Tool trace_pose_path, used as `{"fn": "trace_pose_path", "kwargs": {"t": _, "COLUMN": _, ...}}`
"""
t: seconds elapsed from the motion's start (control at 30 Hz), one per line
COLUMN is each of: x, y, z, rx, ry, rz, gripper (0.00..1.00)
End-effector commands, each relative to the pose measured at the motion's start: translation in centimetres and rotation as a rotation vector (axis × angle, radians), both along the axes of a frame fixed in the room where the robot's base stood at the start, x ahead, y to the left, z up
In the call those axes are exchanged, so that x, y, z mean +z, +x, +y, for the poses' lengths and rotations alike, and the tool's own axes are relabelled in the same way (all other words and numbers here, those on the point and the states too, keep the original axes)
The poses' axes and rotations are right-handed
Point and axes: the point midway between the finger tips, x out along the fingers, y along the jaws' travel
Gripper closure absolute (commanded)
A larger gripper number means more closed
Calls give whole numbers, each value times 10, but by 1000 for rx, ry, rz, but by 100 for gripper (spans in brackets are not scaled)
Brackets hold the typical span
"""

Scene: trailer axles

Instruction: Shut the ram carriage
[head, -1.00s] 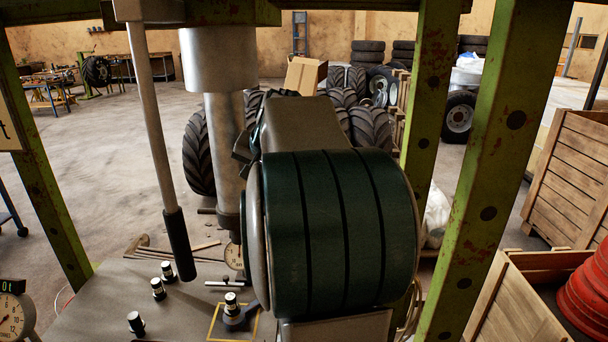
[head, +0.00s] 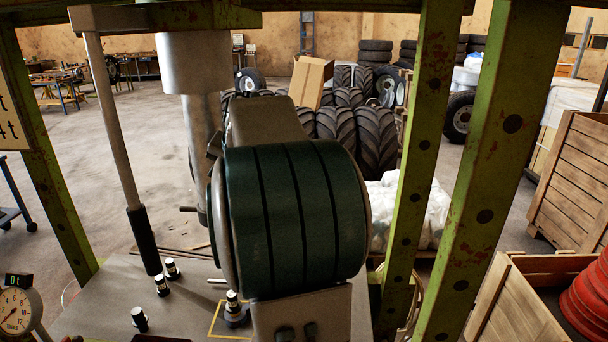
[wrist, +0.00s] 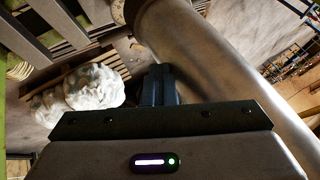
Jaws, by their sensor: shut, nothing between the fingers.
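The ram carriage hangs from the green top beam. Its thick grey ram (head: 183,65) points down, and a grey lever with a black grip (head: 143,240) hangs to its left. The ram also fills the upper right of the wrist view (wrist: 215,65). My gripper (wrist: 158,78) is shut and empty, with its dark fingers beside the ram's left edge in the wrist view. I cannot tell whether they touch it. In the head view my arm hides most of the gripper and part of the ram's lower end.
Green posts (head: 425,140) stand left and right. The grey press table (head: 95,300) below carries several small black-and-white cylinders (head: 139,319). A dial gauge (head: 17,309) is at left. Wooden crates (head: 580,180) stand at right, and a white sack (head: 410,205) lies behind the posts.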

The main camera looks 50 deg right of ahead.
Motion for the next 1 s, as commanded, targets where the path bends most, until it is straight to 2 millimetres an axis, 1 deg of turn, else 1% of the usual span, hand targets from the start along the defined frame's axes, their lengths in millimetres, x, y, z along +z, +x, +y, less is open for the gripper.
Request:
{"fn": "trace_pose_path", "kwargs": {"t": 0.07, "x": -1, "y": -6, "z": -3, "rx": 0, "ry": 0, "rz": -2, "gripper": 100}}
{"fn": "trace_pose_path", "kwargs": {"t": 0.2, "x": -2, "y": -25, "z": -18, "rx": -6, "ry": 1, "rz": -2, "gripper": 100}}
{"fn": "trace_pose_path", "kwargs": {"t": 0.23, "x": 2, "y": -29, "z": -20, "rx": -7, "ry": -1, "rz": -4, "gripper": 100}}
{"fn": "trace_pose_path", "kwargs": {"t": 0.3, "x": 19, "y": -40, "z": -17, "rx": -7, "ry": -3, "rz": -5, "gripper": 100}}
{"fn": "trace_pose_path", "kwargs": {"t": 0.4, "x": 38, "y": -52, "z": -10, "rx": 0, "ry": -2, "rz": -5, "gripper": 100}}
{"fn": "trace_pose_path", "kwargs": {"t": 0.5, "x": 54, "y": -62, "z": -4, "rx": 8, "ry": -2, "rz": -4, "gripper": 100}}
{"fn": "trace_pose_path", "kwargs": {"t": 0.6, "x": 66, "y": -71, "z": -2, "rx": 9, "ry": -1, "rz": -1, "gripper": 100}}
{"fn": "trace_pose_path", "kwargs": {"t": 0.7, "x": 75, "y": -77, "z": -1, "rx": 9, "ry": 0, "rz": 1, "gripper": 100}}
{"fn": "trace_pose_path", "kwargs": {"t": 0.8, "x": 79, "y": -81, "z": -1, "rx": 7, "ry": 1, "rz": 1, "gripper": 100}}
{"fn": "trace_pose_path", "kwargs": {"t": 1.0, "x": 80, "y": -83, "z": -1, "rx": 6, "ry": 1, "rz": 3, "gripper": 100}}
